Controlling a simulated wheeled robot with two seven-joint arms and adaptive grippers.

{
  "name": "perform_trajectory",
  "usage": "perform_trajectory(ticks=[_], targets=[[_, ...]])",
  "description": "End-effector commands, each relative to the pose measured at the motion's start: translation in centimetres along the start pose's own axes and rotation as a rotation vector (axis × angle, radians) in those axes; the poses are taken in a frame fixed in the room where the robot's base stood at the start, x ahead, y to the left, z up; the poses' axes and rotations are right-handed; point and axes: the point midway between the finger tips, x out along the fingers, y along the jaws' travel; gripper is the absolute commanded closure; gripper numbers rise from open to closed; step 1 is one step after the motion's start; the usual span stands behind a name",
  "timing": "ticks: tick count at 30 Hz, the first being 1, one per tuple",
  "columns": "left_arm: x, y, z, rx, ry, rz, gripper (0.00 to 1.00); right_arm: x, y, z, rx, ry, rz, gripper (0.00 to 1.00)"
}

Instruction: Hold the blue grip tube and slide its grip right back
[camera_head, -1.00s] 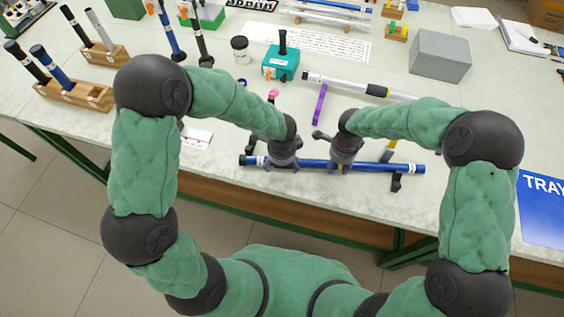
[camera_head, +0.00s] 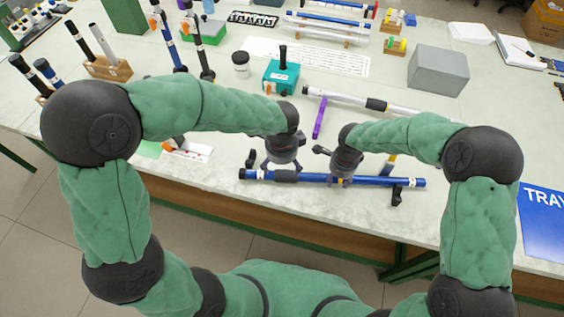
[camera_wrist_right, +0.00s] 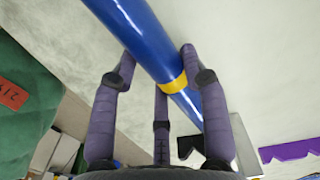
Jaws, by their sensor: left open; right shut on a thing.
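The blue grip tube (camera_head: 385,181) lies level across the front of the table in the head view. Its black grip (camera_head: 286,176) is near its left end, and a dark cap with a pale band is at that end. My left gripper (camera_head: 281,166) is open, just above and behind the black grip, apart from it as far as I can tell. My right gripper (camera_head: 342,178) is shut on the blue tube right of the grip. In the right wrist view the tube (camera_wrist_right: 135,38) runs between its fingers, with a yellow band near them.
A dark stand (camera_head: 397,196) is by the tube's right part. A purple strip (camera_head: 319,119), a white tube with black bands (camera_head: 350,99) and a teal box (camera_head: 281,76) lie behind. A blue tray sheet (camera_head: 543,222) is at the right. The table's front edge is close.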

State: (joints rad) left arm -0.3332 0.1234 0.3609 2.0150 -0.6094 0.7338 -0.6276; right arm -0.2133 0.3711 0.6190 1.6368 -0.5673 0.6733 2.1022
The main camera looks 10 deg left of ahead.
Motion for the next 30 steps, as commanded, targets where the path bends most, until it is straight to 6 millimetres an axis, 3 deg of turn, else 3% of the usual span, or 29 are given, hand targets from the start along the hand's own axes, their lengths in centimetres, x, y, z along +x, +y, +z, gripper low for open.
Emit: perform_trajectory(ticks=[3,4,6,20,30], targets=[[0.0,0.0,0.0,0.0,0.0,0.0,0.15,0.0,0.0,0.0,0.0,0.0,0.001,0.9],[0.0,0.0,0.0,0.0,0.0,0.0,0.15,0.0,0.0,0.0,0.0,0.0,0.001,0.47],[0.0,0.0,0.0,0.0,0.0,0.0,0.15,0.0,0.0,0.0,0.0,0.0,0.001,0.28],[0.0,0.0,0.0,0.0,0.0,0.0,0.15,-0.8,-0.1,0.0,0.001,0.0,-0.004,0.28],[0.0,0.0,0.0,0.0,0.0,0.0,0.15,-6.9,-0.1,0.0,0.0,0.0,-0.005,0.28]])
